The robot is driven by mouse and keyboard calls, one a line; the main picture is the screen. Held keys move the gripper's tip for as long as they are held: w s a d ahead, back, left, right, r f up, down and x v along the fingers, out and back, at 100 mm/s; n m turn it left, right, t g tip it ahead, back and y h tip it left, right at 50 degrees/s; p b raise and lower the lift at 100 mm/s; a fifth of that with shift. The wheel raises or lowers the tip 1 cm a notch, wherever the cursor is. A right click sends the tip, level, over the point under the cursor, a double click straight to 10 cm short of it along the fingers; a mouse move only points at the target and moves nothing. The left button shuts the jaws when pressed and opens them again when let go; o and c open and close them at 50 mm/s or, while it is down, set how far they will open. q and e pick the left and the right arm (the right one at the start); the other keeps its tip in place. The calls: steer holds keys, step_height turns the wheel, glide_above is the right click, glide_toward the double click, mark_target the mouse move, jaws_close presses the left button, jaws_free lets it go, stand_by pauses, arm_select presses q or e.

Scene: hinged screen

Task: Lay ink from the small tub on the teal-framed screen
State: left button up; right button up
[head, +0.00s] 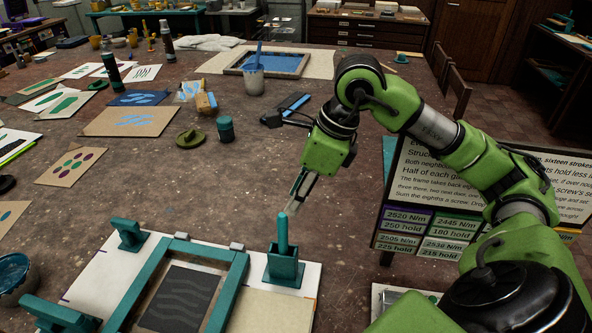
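The teal-framed screen (228,290) lies at the bottom of the head view on a pale board, with a dark wavy-patterned panel (180,296) inside its frame. A teal block (284,267) with an upright teal rod stands at the frame's right. My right gripper (294,205) points down just above and beside the rod's top; its finger gap is too small to tell, and I see nothing held. A small teal tub (225,131) stands farther back, near a dark green disc (190,138). I cannot tell for certain whether this is the task's tub. My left gripper is not in view.
A grey cup (254,81) with a blue tool stands behind the tub. A blue-filled bowl (14,277) sits at the left edge. A sign (420,225) stands at right, partly behind my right arm. Prints and bottles occupy the left; the middle tabletop is mostly clear.

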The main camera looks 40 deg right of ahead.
mark_target(285, 215)
steer(key=b+x, duration=0.3)
steer(key=x, duration=0.4)
steer(key=shift+s+f, duration=0.15)
steer(key=shift+f, duration=0.05)
steer(key=shift+a+f+b, duration=0.15)
steer(key=shift+f+b, duration=0.15)
steer(key=shift+c, duration=0.4)
steer(key=shift+r, duration=0.2)
jaws_close()
steer(key=c, duration=0.5)
jaws_free()
jaws_close()
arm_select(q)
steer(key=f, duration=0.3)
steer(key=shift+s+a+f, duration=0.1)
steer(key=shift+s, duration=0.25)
arm_select(e)
steer(key=shift+r, duration=0.15)
